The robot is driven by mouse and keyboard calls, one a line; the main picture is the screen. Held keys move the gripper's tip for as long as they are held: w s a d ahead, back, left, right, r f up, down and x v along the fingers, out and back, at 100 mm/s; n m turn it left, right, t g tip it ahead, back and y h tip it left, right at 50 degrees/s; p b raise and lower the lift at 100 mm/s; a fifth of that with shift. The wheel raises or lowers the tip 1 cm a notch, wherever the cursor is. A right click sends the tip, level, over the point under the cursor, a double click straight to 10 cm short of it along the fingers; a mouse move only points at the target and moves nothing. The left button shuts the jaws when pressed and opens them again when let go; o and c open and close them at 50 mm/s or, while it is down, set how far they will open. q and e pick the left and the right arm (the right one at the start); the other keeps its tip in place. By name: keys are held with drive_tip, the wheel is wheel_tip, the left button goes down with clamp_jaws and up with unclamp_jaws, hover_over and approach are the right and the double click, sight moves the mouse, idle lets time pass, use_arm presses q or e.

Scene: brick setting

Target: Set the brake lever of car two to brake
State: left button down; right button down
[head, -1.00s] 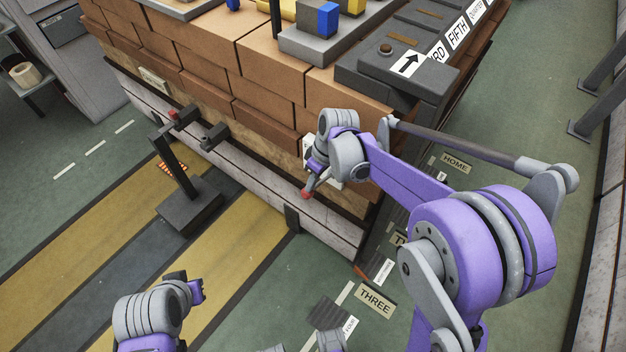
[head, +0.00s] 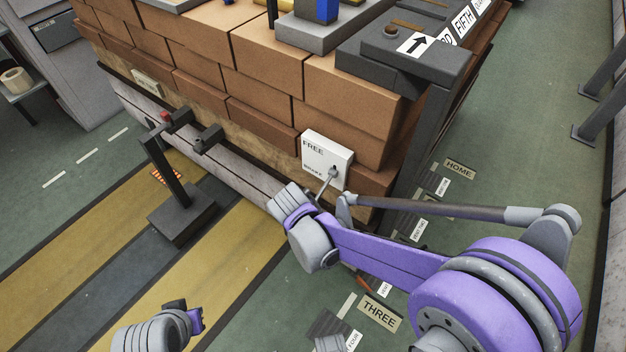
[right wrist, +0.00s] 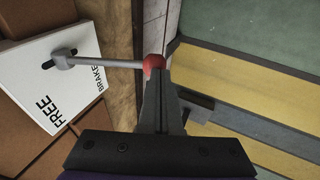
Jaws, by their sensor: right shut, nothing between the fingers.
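The brake lever's white plate (head: 340,156) is on the car's brick-clad side, with FREE at the top and BRAKE below. It also shows in the right wrist view (right wrist: 83,45). The grey lever (head: 326,182) comes out of the plate level with the BRAKE word. In the right wrist view, its rod (right wrist: 105,62) runs to a red knob (right wrist: 154,62) at the tips of my right gripper (right wrist: 160,85), which is shut with nothing between its fingers. The knob is hidden in the head view. My left gripper (head: 190,314) is low in the head view, its jaws unclear.
The brick-laden car (head: 250,60) fills the upper middle. A dark post on a base (head: 183,218) stands on the striped floor to the left. A floor sign reads THREE (head: 378,313). Open green floor lies to the right.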

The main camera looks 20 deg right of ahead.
use_arm(q)
drive_tip(key=shift+s+a+f+b, duration=0.1)
drive_tip(key=shift+s+f+b, duration=0.05)
drive_tip(key=shift+f+b, duration=0.2)
use_arm(e)
drive_tip(key=shift+f, duration=0.55)
use_arm(q)
drive_tip(key=shift+f, duration=0.15)
use_arm(e)
drive_tip(key=shift+s+f, duration=0.1)
drive_tip(key=shift+s, duration=0.05)
